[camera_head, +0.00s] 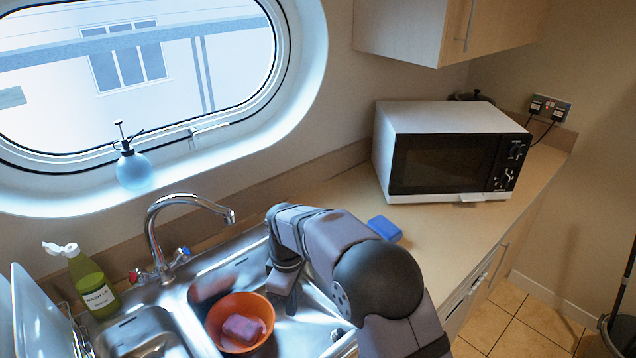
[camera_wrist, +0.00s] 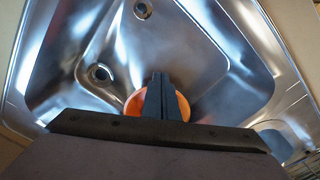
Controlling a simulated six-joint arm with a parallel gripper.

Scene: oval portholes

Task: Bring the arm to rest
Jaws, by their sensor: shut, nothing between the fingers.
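My arm reaches in from the bottom right of the head view, over the steel sink (camera_head: 215,265). My gripper (camera_head: 290,306) points down over the sink, beside the right rim of an orange bowl (camera_head: 262,345). In the wrist view my gripper (camera_wrist: 160,78) has its two dark fingers together with nothing between them. The orange bowl (camera_wrist: 183,108) shows partly behind the fingers there. A pink sponge-like block (camera_head: 243,328) lies in the bowl in the head view; the fingers hide it in the wrist view.
A chrome faucet (camera_head: 153,235) rises behind the sink. A green soap bottle (camera_head: 92,283) and plates (camera_head: 40,315) stand left. A blue sponge (camera_head: 385,229) lies on the counter (camera_head: 335,195) right of my arm, before a microwave (camera_head: 450,155). A spray bottle (camera_head: 134,170) sits on the sill.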

